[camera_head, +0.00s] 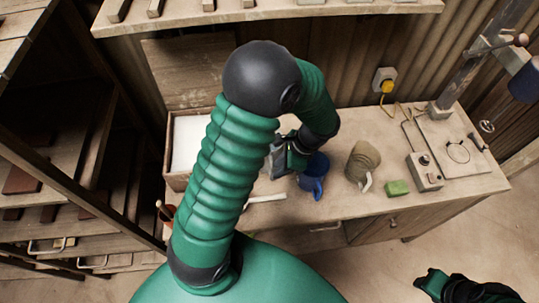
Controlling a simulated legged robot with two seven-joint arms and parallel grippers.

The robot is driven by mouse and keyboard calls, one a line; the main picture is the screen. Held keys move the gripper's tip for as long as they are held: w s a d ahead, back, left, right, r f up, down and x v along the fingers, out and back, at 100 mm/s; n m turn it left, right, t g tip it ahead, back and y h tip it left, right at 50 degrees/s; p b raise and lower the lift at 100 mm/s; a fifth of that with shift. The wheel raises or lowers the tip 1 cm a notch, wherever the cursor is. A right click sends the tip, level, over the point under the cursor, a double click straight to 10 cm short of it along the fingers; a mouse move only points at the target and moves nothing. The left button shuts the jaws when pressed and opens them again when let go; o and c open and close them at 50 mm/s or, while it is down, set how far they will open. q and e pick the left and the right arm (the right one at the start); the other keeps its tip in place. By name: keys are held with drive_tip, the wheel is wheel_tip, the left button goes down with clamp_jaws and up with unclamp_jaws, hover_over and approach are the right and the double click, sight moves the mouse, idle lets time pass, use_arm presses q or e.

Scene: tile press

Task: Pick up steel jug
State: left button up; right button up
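My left arm reaches over the workbench, and its gripper (290,157) is low over the bench top, left of a blue mug (314,177). A grey, metal-looking surface (276,160) shows right beside the gripper; it may be the steel jug, but my arm hides much of it. I cannot tell whether the gripper touches it, or whether the fingers are open or shut. My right gripper (432,284) is at the lower right, over the floor in front of the bench, away from the things on it. Its finger opening is unclear.
On the bench (300,207) are an olive-brown vessel (362,161), a green block (397,188), a grey switch box (425,172) and a press stand (452,135). A white-lined box (188,140) stands left of my arm. A shelf (260,12) hangs above; a rack (70,150) stands left.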

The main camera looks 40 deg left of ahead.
sight(272, 172)
use_arm(q)
drive_tip(key=x, duration=0.5)
drive_tip(key=shift+w+a+f, duration=0.2)
drive_tip(key=shift+a+f, duration=0.05)
drive_tip(key=shift+a, duration=0.25)
drive_tip(key=shift+a+f, duration=0.15)
drive_tip(key=shift+a, duration=0.1)
drive_tip(key=shift+d, duration=0.4)
clamp_jaws()
drive_tip(key=shift+a, duration=0.15)
